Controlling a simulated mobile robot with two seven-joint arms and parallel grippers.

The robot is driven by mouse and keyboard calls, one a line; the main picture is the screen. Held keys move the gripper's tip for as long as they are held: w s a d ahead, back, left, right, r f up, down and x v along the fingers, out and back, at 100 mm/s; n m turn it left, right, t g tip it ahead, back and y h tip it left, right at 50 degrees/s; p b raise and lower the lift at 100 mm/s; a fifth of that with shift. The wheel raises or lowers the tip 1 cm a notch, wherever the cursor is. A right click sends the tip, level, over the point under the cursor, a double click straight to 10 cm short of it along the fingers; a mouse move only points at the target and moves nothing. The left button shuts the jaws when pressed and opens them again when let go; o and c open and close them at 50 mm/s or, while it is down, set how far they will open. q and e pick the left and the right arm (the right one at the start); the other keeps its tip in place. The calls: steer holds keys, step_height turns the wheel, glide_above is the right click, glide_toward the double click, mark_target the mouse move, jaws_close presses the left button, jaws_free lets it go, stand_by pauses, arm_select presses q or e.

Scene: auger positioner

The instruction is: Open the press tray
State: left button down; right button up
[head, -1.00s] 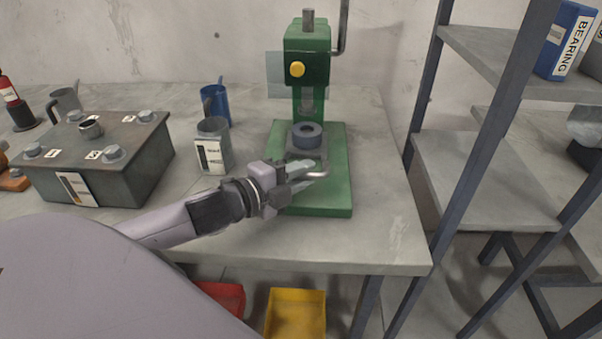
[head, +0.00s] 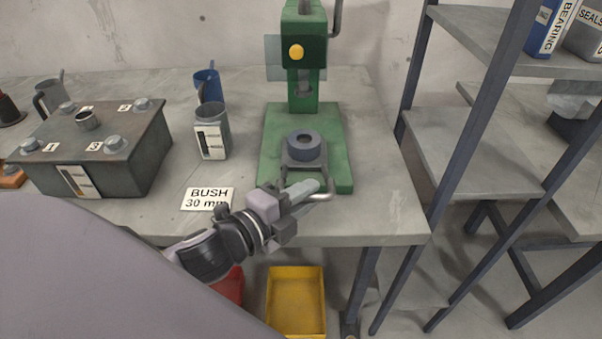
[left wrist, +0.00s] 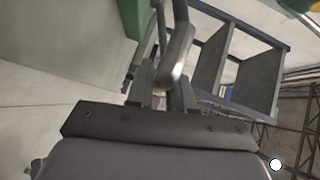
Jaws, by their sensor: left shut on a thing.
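The green press (head: 304,70) stands on the workbench. Its press tray (head: 288,174) lies on the green base, drawn toward the front edge, with a dark grey ring (head: 304,146) on it. The tray's bent metal handle (head: 327,196) reaches slightly past the base's front edge. My left gripper (head: 312,190) is shut on the handle from the left. In the left wrist view, the handle (left wrist: 176,55) passes between my fingers (left wrist: 165,95), which partly hide behind it. My right gripper is not in view.
A grey box with bolts (head: 95,150) and a grey mug (head: 212,132) stand left of the press. A "BUSH 30 mm" label (head: 207,197) lies near the bench's front. A shelf rack (head: 470,150) stands to the right. A yellow bin (head: 297,300) is below the bench.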

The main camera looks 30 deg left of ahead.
arm_select(q)
steer(key=shift+s+d+f, duration=0.1)
steer(key=shift+s+d, duration=0.2)
steer(key=shift+s, duration=0.2)
steer(key=c, duration=1.1)
jaws_free()
steer(key=v, duration=0.7)
steer(key=shift+b, duration=0.3)
steer(key=shift+s, duration=0.1)
